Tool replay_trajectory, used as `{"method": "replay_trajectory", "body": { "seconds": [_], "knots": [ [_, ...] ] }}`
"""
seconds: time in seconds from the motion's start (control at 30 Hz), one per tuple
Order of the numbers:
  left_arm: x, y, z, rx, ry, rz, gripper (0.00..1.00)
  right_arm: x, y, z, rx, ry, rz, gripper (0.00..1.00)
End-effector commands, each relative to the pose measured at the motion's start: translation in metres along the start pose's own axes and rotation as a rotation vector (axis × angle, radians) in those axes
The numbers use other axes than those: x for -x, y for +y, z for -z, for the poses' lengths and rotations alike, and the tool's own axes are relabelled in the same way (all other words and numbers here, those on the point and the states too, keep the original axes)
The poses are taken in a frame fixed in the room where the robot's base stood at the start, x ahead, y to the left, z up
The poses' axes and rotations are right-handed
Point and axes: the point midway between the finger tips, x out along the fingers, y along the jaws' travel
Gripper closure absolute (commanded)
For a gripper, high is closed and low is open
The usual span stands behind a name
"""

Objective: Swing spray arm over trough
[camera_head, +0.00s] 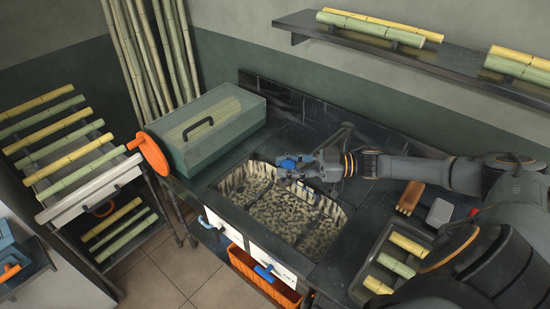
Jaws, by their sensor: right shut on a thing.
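The trough (232,182) is sunk into the dark counter in the centre and holds speckled, pulp-like matter. My right gripper (297,168) reaches in from the right and is over the trough's back part. It is shut on a small blue part (287,163), which seems to belong to the spray arm. A thin dark bar (341,134) behind the gripper may be the rest of the spray arm; my wrist hides where they join. My left gripper is out of view.
A green box with a clear lid (208,122) and an orange wheel (151,153) stand left of the trough. A tray of cane pieces (372,262), an orange brush-like tool (410,197) and a grey-red block (440,212) lie right. A wall shelf (455,62) hangs above.

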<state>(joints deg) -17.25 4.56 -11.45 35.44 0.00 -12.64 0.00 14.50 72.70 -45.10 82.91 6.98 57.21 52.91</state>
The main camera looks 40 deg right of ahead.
Motion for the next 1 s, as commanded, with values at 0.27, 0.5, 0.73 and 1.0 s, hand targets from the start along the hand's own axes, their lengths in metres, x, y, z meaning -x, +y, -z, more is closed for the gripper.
{"method": "replay_trajectory", "body": {
  "seconds": [0.27, 0.5, 0.73, 1.0],
  "knots": [
    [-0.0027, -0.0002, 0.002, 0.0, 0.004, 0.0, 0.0, 0.0123, -0.0067, 0.0029, 0.007, 0.002, 0.043, 1.0],
    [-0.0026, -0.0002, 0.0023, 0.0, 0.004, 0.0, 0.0, 0.0129, -0.0072, 0.0039, 0.008, 0.004, 0.047, 1.0],
    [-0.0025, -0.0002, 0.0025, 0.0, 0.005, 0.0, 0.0, 0.0126, -0.0069, 0.0041, 0.008, 0.004, 0.046, 0.51],
    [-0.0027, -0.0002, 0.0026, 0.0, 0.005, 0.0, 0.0, 0.0119, -0.0089, 0.0021, 0.004, 0.003, 0.05, 0.43]
  ]
}}
